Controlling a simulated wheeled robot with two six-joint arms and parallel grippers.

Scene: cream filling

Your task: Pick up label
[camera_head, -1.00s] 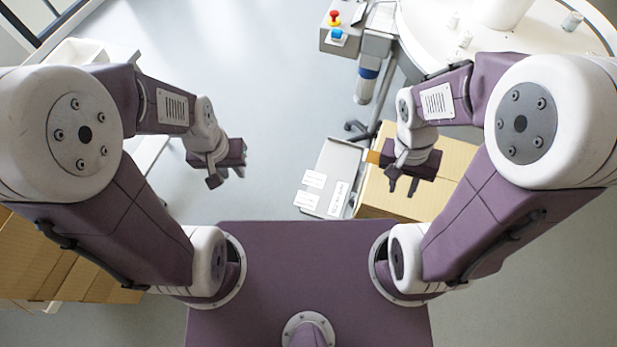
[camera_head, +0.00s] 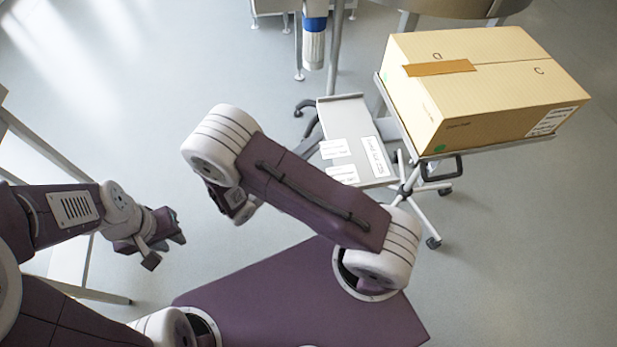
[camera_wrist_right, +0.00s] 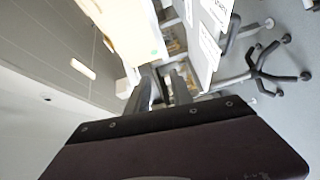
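White labels with black print lie on a small grey tray (camera_head: 349,108): an upper-left label (camera_head: 333,148), a lower label (camera_head: 342,174) and a right-hand label (camera_head: 374,155). In the right wrist view, labels (camera_wrist_right: 209,48) show beyond the fingers at upper right. My right gripper (camera_wrist_right: 163,88) has its fingers apart with nothing held between them; in the head view it is partly hidden behind my right arm, left of the tray and apart from it. My left gripper (camera_head: 166,249) is open and empty at the left, far from the labels.
A large closed cardboard box (camera_head: 480,85) with brown tape (camera_head: 440,68) rests on a wheeled stand right of the tray. A blue-and-silver cylinder (camera_head: 314,42) stands behind the tray. A metal frame (camera_head: 70,165) is at the left. The floor between is clear.

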